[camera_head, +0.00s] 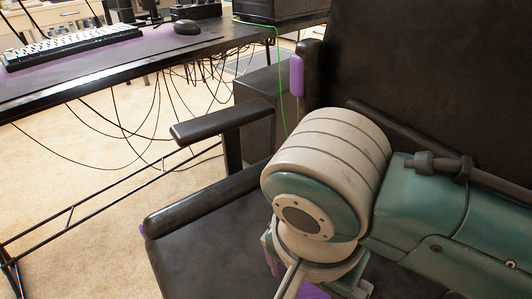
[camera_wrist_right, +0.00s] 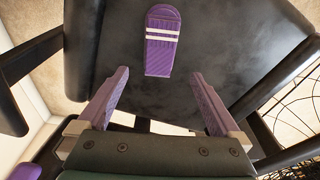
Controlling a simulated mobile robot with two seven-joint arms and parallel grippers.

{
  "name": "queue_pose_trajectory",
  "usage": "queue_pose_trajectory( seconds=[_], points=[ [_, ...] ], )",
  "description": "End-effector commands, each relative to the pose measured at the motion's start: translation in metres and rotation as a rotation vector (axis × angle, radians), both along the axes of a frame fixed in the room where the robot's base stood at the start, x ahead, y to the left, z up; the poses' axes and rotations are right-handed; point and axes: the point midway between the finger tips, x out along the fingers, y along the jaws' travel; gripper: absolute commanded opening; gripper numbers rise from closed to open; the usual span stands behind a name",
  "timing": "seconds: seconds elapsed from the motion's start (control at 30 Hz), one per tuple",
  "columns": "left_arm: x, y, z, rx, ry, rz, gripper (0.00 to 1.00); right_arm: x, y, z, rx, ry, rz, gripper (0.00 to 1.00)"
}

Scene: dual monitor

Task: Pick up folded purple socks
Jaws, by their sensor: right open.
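The folded purple socks (camera_wrist_right: 162,40), with two white stripes, lie on the black chair seat in the right wrist view. My right gripper (camera_wrist_right: 160,73) is open, with its two purple fingers spread wide. The near edge of the socks lies between the fingertips in the picture, with clear seat on both sides. Nothing is held. I cannot tell the height of the fingers above the seat. In the head view my right arm covers most of the seat, and the socks cannot be made out for sure. My left gripper is not in view.
The black office chair has an armrest (camera_head: 220,122) at the left and a tall backrest (camera_head: 430,70) behind my arm. A desk (camera_head: 110,72) with a keyboard (camera_head: 72,45) and mouse (camera_head: 187,27) stands at the left, with cables hanging below it.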

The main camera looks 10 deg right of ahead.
Motion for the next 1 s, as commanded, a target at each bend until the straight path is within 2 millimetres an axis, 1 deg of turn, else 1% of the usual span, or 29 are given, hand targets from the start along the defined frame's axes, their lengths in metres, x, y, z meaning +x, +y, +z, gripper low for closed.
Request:
queue_pose_trajectory(
  seconds=[0.07,0.2,0.3,0.47,0.63,0.73,0.8,1.0],
  points=[
    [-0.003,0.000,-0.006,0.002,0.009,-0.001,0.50,0.002,-0.003,-0.007,-0.010,-0.001,-0.017,1.00],
    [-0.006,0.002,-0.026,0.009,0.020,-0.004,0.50,0.004,-0.004,-0.031,-0.009,-0.001,-0.019,1.00],
    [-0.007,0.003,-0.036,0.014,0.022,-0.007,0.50,0.006,-0.006,-0.046,-0.008,-0.002,-0.018,1.00],
    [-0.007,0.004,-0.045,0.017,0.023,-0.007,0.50,0.007,-0.006,-0.057,-0.007,-0.002,-0.017,1.00],
    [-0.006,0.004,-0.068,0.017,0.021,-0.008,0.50,0.010,-0.004,-0.084,-0.009,-0.002,-0.017,1.00],
    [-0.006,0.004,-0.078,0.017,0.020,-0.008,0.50,0.012,-0.006,-0.097,-0.008,-0.003,-0.017,1.00],
    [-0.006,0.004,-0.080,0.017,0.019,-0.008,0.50,0.012,-0.007,-0.101,-0.008,-0.003,-0.017,1.00],
    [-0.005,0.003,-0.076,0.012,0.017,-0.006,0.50,0.012,-0.007,-0.098,-0.007,-0.003,-0.017,1.00]
  ],
)
